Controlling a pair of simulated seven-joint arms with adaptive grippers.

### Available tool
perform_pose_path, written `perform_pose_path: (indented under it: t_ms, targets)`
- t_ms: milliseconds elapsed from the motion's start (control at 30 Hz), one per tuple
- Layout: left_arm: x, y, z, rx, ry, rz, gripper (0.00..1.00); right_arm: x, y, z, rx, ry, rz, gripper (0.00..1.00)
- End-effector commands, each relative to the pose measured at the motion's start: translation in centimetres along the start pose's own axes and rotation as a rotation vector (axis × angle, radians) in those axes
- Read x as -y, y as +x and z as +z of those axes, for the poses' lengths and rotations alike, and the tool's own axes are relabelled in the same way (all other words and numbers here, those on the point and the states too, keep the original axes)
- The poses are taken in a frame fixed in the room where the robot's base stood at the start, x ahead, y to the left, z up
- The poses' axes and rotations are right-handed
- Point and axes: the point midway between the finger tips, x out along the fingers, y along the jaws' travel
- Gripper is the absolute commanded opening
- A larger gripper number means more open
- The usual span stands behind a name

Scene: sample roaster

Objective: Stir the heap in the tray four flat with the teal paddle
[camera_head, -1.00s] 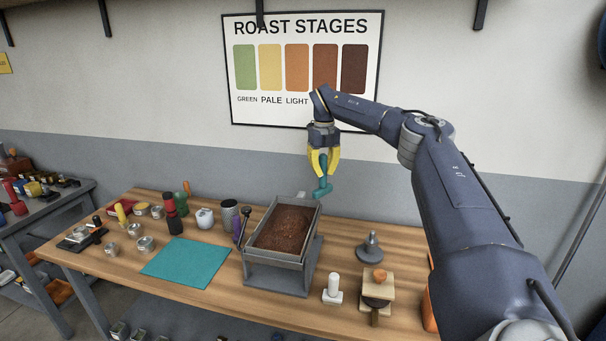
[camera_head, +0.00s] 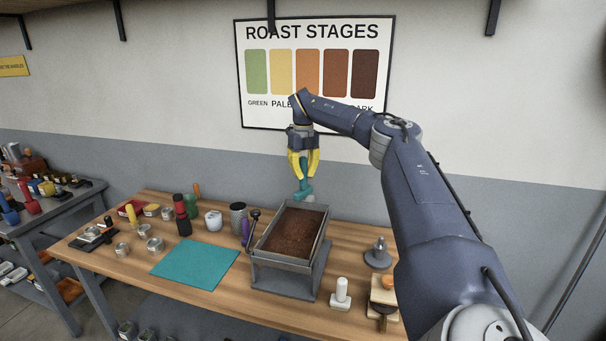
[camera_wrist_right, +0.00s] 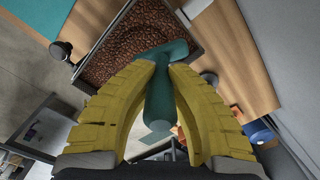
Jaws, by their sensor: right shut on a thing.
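A grey metal tray (camera_head: 262,252) stands raised on a grey stand on the wooden bench and holds a heap of brown beans (camera_head: 296,232). My right gripper (camera_head: 304,176) has yellow fingers pointing down and is shut on the teal paddle (camera_head: 304,190), above the far edge of the tray. In the right wrist view the paddle (camera_wrist_right: 160,90) is between the two yellow fingers, and its head overlaps the beans (camera_wrist_right: 135,38). My left gripper is not in view.
A teal mat (camera_head: 195,264) lies left of the tray. Several jars, bottles and tins stand behind and left of it. A white pestle-like piece (camera_head: 341,294), a grey cone-shaped piece (camera_head: 378,254) and a wooden block are on the right. A poster (camera_head: 316,72) hangs on the wall.

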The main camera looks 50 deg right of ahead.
Motion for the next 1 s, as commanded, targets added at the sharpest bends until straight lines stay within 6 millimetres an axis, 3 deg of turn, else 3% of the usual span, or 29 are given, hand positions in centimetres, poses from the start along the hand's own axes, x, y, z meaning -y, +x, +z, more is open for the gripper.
perform_pose_path:
  t_ms: [233, 1000]
  targets:
    - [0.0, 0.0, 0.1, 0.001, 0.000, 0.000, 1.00, 0.0, 0.8, 0.0, 0.014, 0.000, 0.001, 0.00]
    - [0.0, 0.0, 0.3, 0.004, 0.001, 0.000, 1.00, 0.0, 7.1, -0.1, 0.014, 0.000, 0.001, 0.00]
